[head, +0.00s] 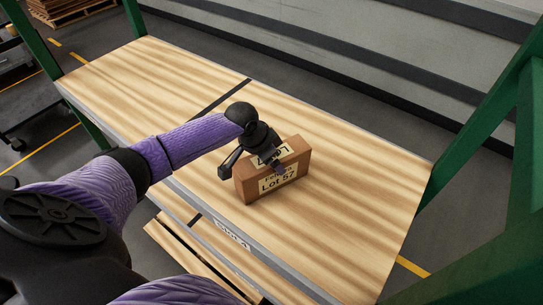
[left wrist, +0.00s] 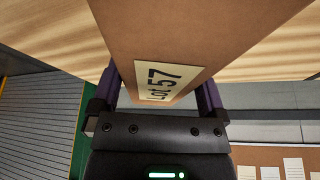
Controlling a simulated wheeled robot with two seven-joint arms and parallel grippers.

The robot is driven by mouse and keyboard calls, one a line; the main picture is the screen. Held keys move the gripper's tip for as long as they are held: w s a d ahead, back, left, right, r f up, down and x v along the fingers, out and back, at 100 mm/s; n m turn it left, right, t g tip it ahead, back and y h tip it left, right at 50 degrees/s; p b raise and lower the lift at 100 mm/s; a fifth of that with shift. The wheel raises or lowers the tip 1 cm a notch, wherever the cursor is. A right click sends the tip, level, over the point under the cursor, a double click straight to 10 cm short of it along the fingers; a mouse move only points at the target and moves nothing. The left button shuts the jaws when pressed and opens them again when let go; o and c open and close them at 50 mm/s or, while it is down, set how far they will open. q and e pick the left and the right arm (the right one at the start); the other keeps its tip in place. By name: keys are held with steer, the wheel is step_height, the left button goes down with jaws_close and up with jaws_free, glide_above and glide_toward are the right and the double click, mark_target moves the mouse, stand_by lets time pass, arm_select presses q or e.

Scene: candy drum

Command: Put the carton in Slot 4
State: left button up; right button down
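The carton (head: 291,170) is a brown box with cream labels reading "Lot 57". It stands upright on the right part of the wooden shelf in the head view. My left gripper (head: 254,166) is at the carton's top, one finger by its left side and the other over its labelled face. In the left wrist view the carton (left wrist: 215,35) fills the space between the two fingers; whether they press on it is unclear. A label (head: 232,235) on the shelf's front edge seems to read "Slot 4", though blurred. My right gripper is not seen.
The wooden shelf top (head: 360,185) is clear around the carton. A black strip (head: 220,96) divides it to the left. Green posts (head: 480,140) stand at the right end. A lower shelf (head: 185,250) shows below the front edge.

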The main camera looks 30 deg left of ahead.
arm_select(q)
steer(key=shift+r, duration=0.15)
steer(key=shift+s+r, duration=0.1)
steer(key=shift+r, duration=0.2)
steer(key=p+v, duration=0.2)
steer(key=v, duration=0.8)
steer(key=shift+a+r, duration=0.15)
steer(key=shift+r, duration=0.05)
steer(key=shift+s+r, duration=0.25)
steer(key=shift+r, duration=0.2)
